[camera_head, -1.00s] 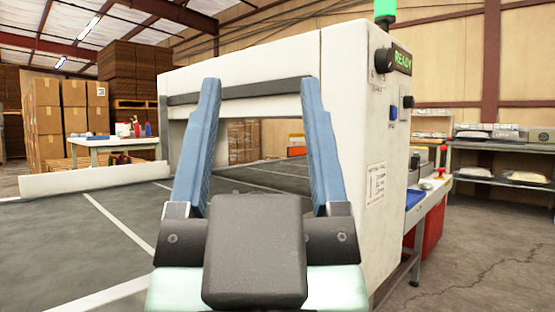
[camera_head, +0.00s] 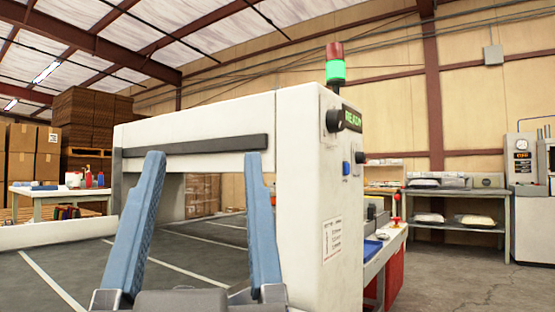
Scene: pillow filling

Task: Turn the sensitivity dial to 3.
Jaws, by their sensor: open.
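The large white machine (camera_head: 315,200) stands ahead, with a conveyor passing through its opening. On its right side face are a black round knob (camera_head: 331,121) beside a green lit READY display (camera_head: 352,119), a blue button (camera_head: 346,168) and a smaller dark knob (camera_head: 360,157). I cannot tell from here which knob is the sensitivity dial, and no scale or pointer is readable. My gripper (camera_head: 203,156) is open and empty, its two blue fingers pointing up in front of the machine's opening. It is left of the knobs and apart from them.
A dark conveyor belt (camera_head: 70,280) with white lines fills the lower left. A light tower (camera_head: 335,64) stands on the machine, green lit. A side table (camera_head: 388,248) with a red bin (camera_head: 394,278) adjoins the machine's right side. Open floor (camera_head: 450,285) lies at right.

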